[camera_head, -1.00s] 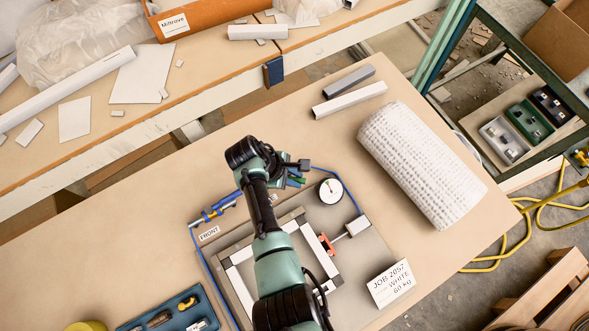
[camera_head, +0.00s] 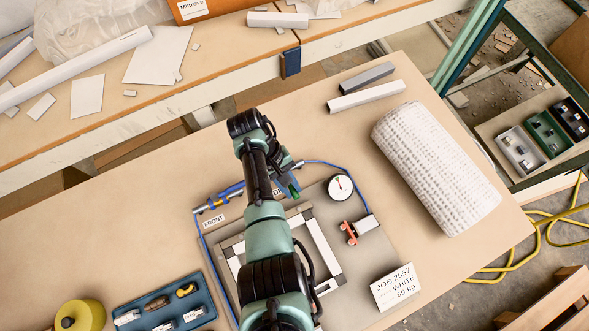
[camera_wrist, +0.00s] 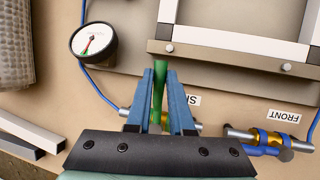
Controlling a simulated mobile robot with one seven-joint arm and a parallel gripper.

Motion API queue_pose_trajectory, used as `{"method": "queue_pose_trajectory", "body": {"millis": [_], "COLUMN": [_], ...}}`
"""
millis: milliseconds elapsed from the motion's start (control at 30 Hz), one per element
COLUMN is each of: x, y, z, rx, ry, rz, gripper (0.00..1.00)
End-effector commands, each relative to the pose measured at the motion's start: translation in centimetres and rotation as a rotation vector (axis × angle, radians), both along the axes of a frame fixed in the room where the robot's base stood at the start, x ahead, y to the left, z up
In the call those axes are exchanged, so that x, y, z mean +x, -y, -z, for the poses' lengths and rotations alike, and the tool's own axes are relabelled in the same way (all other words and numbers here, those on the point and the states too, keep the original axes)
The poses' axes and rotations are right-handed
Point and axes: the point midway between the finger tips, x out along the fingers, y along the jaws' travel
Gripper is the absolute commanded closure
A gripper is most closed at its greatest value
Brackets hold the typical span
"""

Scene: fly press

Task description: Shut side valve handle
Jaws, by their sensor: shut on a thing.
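The side valve handle (camera_wrist: 158,92) is a green lever between my gripper's blue fingers in the wrist view. My gripper (camera_wrist: 160,85) is shut on it. The lever's tip shows just beyond the fingertips, and its lower end meets the pipe fittings (camera_wrist: 127,115), mostly hidden behind the fingers. A partly covered label (camera_wrist: 193,99) starting with "S" lies beside it. In the head view my gripper (camera_head: 289,186) is at the far edge of the grey plate, with a little green showing and the valve mostly hidden by my arm.
A dial gauge (camera_head: 340,187) stands close right of my gripper. A red clamp piece (camera_head: 348,232) is beside the black-and-white frame (camera_head: 318,243). A white roll (camera_head: 435,168) and metal bars (camera_head: 366,95) lie farther right.

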Motion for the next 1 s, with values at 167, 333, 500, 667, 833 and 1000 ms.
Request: {"method": "queue_pose_trajectory", "body": {"millis": [167, 333, 500, 667, 833, 1000], "x": [-0.21, -0.28, -0.31, -0.33, -0.33, -0.27], "y": [-0.34, -0.45, -0.48, -0.49, -0.49, -0.46], "z": [0.11, 0.09, 0.08, 0.08, 0.08, 0.05], "rx": [0.001, 0.002, 0.001, 0.002, 0.002, 0.001], "ry": [-0.001, -0.002, -0.002, -0.002, -0.002, -0.001], "rz": [0.05, 0.069, 0.072, 0.071, 0.071, 0.069], "gripper": [1.0, 1.0, 1.0, 1.0, 0.56, 0.5]}}
